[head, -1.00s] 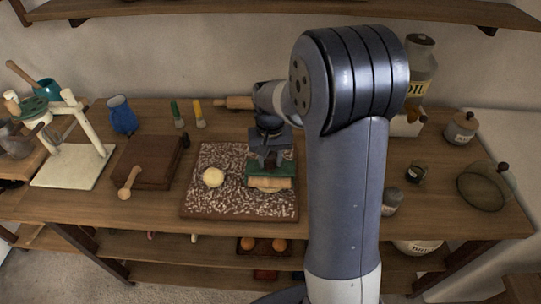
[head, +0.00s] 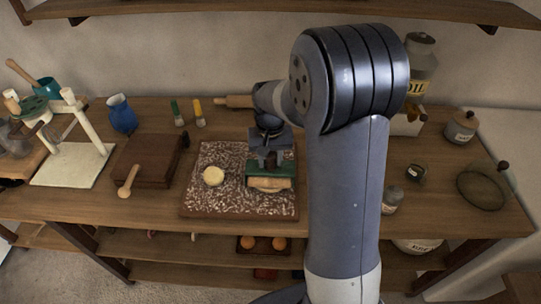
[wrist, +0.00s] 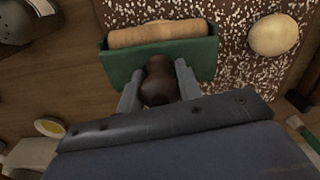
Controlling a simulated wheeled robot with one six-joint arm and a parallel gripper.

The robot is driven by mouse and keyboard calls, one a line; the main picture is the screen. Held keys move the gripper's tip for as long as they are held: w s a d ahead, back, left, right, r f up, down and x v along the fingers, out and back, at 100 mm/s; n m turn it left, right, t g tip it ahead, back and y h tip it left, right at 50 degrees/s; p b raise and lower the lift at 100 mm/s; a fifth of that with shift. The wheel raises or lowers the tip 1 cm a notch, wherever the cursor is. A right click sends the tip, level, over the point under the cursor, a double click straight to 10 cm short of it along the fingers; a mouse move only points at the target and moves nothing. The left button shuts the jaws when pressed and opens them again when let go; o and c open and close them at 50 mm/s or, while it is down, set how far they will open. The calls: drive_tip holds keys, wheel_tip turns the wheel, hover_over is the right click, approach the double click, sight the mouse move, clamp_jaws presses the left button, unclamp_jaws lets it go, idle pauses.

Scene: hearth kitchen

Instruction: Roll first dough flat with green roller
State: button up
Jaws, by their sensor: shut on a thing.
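A speckled stone slab (head: 230,206) lies on the counter. A round ball of pale dough (head: 213,176) sits on its left half; it also shows at the upper right of the wrist view (wrist: 273,35). The green roller (head: 257,167) is over the slab's right half. In the wrist view its green holder (wrist: 124,68) carries a wooden cylinder (wrist: 155,33). My gripper (wrist: 159,84) is shut on the roller's dark brown handle.
A dark wooden box (head: 148,160) and a wooden mallet (head: 128,181) lie left of the slab. A blue jug (head: 122,114), a green-handled tool (head: 176,113) and a yellow-handled tool (head: 198,113) are behind. Jars, including a lidded one (head: 461,128), stand to the right.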

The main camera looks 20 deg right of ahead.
drive_tip(key=shift+f, duration=0.1)
wheel_tip(320, 180, up, 7)
drive_tip(key=p, duration=0.5)
drive_tip(key=shift+p, duration=0.3)
idle(0.7)
drive_tip(key=shift+w+d+f+b, duration=0.1)
drive_tip(key=shift+w+f+b, duration=0.15)
drive_tip(key=shift+f+b, duration=1)
drive_tip(key=shift+w+d+f+b, duration=0.1)
drive_tip(key=shift+w+f+b, duration=0.1)
drive_tip(key=shift+f+b, duration=1)
drive_tip(key=shift+f, duration=1)
drive_tip(key=shift+w+r, duration=0.1)
